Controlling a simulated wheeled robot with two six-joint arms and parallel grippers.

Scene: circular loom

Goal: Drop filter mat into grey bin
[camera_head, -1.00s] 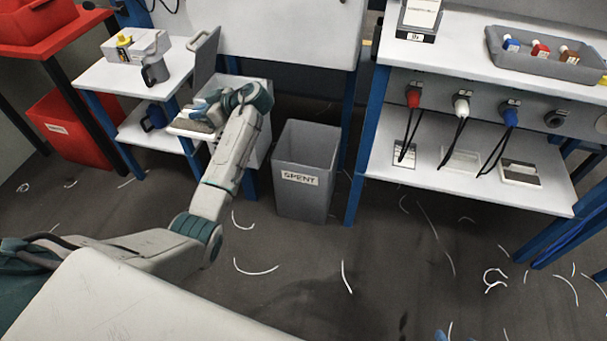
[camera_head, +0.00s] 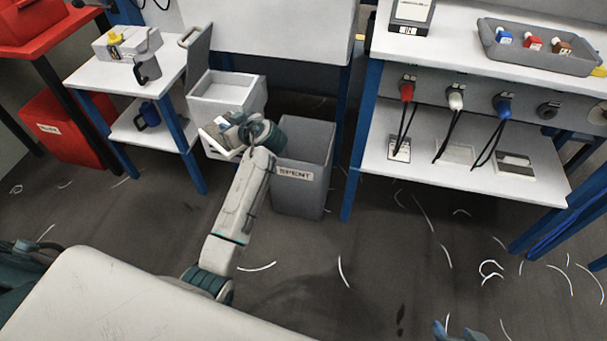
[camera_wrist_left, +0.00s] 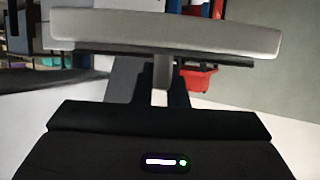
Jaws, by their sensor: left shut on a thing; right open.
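The filter mat (camera_head: 213,140) is a pale grey slab, partly hidden by my left gripper (camera_head: 230,128). My left gripper is shut on it and holds it in front of the open white box, up and left of the bin's label. In the left wrist view the mat (camera_wrist_left: 165,33) spans the top as a wide, thick slab. The grey bin (camera_head: 305,175), labelled SPENT, stands on the floor just right of the gripper; my wrist overlaps its left edge.
An open white box (camera_head: 228,90) with a raised grey lid (camera_head: 198,58) is behind the mat. A white side table (camera_head: 88,75) stands left, a red bin (camera_head: 65,130) beyond it. A workbench with a lower shelf (camera_head: 450,172) is right of the grey bin. White scraps litter the floor.

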